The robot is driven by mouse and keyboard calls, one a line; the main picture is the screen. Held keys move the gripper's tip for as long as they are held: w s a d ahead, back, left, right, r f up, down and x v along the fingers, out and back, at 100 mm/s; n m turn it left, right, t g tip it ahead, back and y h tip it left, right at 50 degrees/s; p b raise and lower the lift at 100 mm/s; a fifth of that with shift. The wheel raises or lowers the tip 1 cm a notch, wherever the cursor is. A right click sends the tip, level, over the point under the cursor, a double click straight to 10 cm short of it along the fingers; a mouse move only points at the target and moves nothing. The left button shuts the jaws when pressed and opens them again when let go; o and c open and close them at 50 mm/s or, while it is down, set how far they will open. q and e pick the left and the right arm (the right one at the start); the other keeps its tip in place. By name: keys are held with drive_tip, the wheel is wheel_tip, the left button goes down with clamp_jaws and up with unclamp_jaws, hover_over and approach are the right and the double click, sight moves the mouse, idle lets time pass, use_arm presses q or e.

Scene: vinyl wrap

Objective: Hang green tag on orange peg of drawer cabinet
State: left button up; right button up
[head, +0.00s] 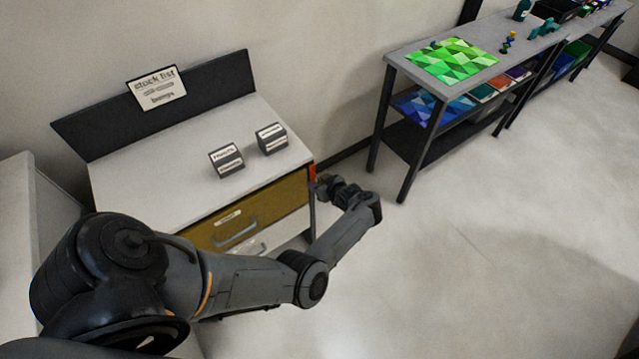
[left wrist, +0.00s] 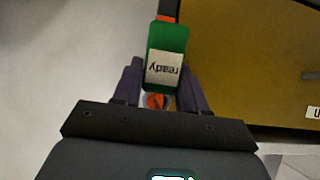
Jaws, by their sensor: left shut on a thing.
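The green tag (left wrist: 181,40), with a white label reading "ready", shows in the left wrist view. My left gripper (left wrist: 157,92) is shut on its near end. A round orange end, apparently the orange peg (left wrist: 155,101), shows between the fingers within a pale ring. I cannot tell how far the ring sits over it. An orange strip (left wrist: 167,18) shows beyond the tag. In the head view, my left gripper (head: 326,183) is at the right front edge of the drawer cabinet (head: 120,188), beside an orange-red piece (head: 312,171). The tag is not clear there. My right gripper is not in view.
Two small dark labelled blocks (head: 226,160) (head: 271,139) and a stock list sign (head: 157,88) are on the cabinet. Its ochre drawer (head: 270,216) has a handle. A bench (head: 402,61) with a green patterned mat stands at the back right. The floor between is clear.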

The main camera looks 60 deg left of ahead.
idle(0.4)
use_arm(q)
drive_tip(key=o, duration=1.1)
